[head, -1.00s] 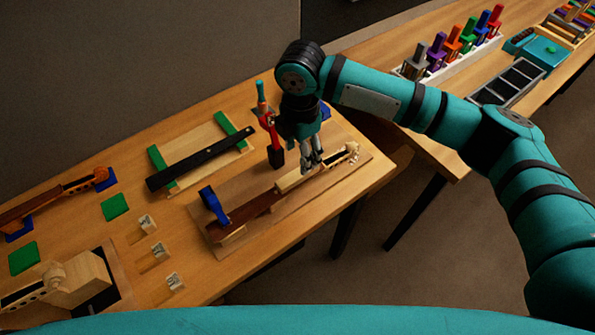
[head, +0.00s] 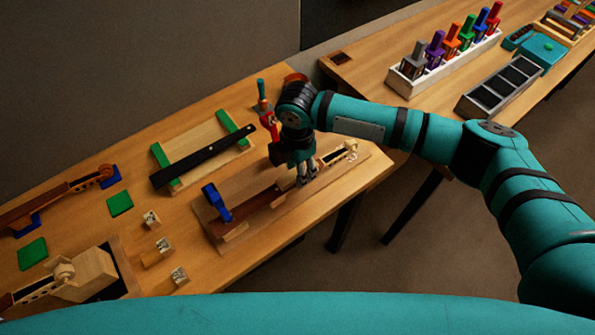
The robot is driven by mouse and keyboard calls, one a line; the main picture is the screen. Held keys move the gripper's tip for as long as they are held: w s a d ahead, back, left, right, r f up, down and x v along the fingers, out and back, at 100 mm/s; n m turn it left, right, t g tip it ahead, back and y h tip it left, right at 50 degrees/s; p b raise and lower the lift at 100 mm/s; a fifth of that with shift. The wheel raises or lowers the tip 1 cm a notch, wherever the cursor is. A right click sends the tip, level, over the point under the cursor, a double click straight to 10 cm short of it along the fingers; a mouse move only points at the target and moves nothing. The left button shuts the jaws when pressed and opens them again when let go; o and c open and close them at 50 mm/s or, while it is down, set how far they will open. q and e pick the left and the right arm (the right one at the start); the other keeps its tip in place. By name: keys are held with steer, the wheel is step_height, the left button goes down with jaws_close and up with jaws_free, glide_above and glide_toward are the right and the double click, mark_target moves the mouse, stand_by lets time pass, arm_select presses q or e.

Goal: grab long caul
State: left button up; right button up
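A pale wooden bar, which looks like the long caul (head: 284,184), lies along the dark violin neck piece (head: 257,207) on a wooden board. My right gripper (head: 306,182) points down at the bar's right part, with its fingertips low and close to it. The fingers cover part of the bar. I cannot tell whether they touch it or how far apart they are. My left gripper is not in view.
A red clamp (head: 269,124) stands behind my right gripper. Small wooden blocks (head: 152,219) stand left of the board.

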steer(key=c, duration=0.7)
steer(key=shift+r, duration=0.1)
